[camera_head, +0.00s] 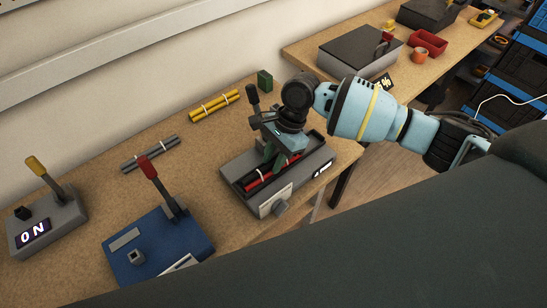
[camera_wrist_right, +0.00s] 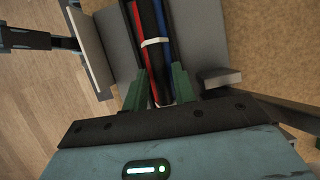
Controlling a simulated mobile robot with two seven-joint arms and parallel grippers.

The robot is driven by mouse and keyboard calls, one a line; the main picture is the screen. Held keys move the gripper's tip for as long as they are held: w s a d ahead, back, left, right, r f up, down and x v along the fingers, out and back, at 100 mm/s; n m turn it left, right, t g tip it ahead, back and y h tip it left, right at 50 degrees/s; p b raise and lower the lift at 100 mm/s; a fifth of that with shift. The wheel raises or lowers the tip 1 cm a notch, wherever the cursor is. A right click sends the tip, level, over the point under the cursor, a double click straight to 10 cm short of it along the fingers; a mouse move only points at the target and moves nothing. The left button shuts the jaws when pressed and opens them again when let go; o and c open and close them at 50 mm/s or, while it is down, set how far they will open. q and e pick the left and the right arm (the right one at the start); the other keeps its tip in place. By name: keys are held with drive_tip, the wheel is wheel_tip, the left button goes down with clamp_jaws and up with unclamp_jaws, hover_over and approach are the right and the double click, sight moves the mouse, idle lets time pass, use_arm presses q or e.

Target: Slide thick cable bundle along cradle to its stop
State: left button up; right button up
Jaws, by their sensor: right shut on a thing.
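The thick cable bundle (camera_head: 258,182) has red and dark strands and lies in a dark channel on the grey cradle (camera_head: 234,168). In the right wrist view the bundle (camera_wrist_right: 139,25) shows red and blue strands bound by a white tie (camera_wrist_right: 155,42). My right gripper (camera_head: 275,160) is over the cradle, with its green fingers down in the channel. In the right wrist view its two fingers (camera_wrist_right: 160,85) stand on either side of the bundle, shut on it. The part of the bundle under the gripper body is hidden. My left gripper is not in view.
A blue box with a red-handled lever (camera_head: 150,250) and a grey box with a yellow-handled lever (camera_head: 48,228) stand at the left. Grey (camera_head: 150,153) and yellow (camera_head: 214,105) bundles lie behind the cradle. A small green block (camera_head: 265,80) stands near the wall.

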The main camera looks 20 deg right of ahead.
drive_tip(key=o, duration=1.1)
drive_tip(key=shift+s+a, duration=0.1)
drive_tip(key=shift+a, duration=0.25)
drive_tip(key=shift+d, duration=0.1)
drive_tip(key=shift+d+r, duration=0.2)
drive_tip(key=shift+r, duration=0.35)
drive_tip(key=v, duration=0.5)
drive_tip(key=shift+r+p, duration=0.1)
drive_tip(key=shift+p, duration=0.25)
drive_tip(key=shift+v, duration=0.75)
